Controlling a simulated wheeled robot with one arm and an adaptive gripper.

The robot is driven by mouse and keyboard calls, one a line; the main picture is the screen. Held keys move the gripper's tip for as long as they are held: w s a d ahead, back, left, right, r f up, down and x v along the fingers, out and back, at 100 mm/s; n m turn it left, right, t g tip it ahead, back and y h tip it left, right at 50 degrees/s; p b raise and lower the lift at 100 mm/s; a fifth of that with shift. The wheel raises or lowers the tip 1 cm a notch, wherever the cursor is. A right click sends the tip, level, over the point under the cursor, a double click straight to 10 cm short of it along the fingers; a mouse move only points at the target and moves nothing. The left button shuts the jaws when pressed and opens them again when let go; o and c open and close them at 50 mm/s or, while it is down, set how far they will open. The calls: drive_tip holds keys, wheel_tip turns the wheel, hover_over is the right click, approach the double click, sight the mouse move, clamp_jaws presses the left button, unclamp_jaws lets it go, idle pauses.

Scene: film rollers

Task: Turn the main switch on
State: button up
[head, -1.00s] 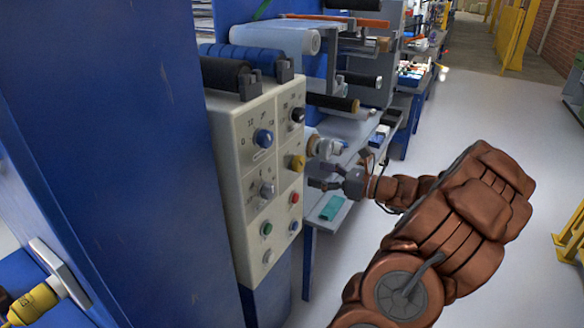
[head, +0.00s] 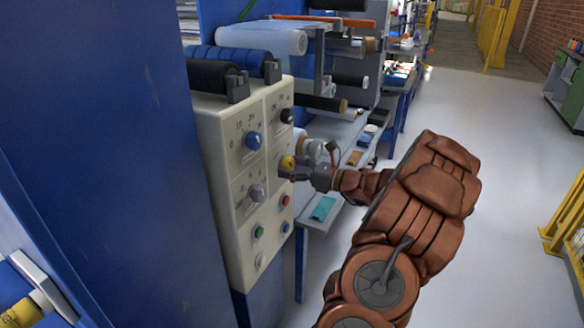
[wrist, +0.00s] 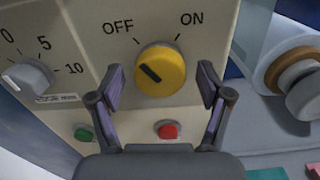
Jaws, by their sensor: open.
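The main switch is a round yellow knob (wrist: 160,69) on a beige control panel (wrist: 85,25), with OFF and ON printed above it. Its dark pointer line slants up-left, toward the OFF side. The knob also shows in the head view (head: 287,163), partly beside my fingers. My gripper (wrist: 160,88) is open, with one finger on each side of the yellow knob in the wrist view. The fingers look close to the panel; whether they touch the knob I cannot tell.
A grey dial (wrist: 28,77) is left of the knob. A red button (wrist: 168,130) and a green button (wrist: 84,134) sit below. Rollers (head: 262,38) are above the panel, and a blue wall (head: 100,150) stands at the left.

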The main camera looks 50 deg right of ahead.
drive_tip(key=shift+c, duration=0.3)
drive_tip(key=c, duration=1.1)
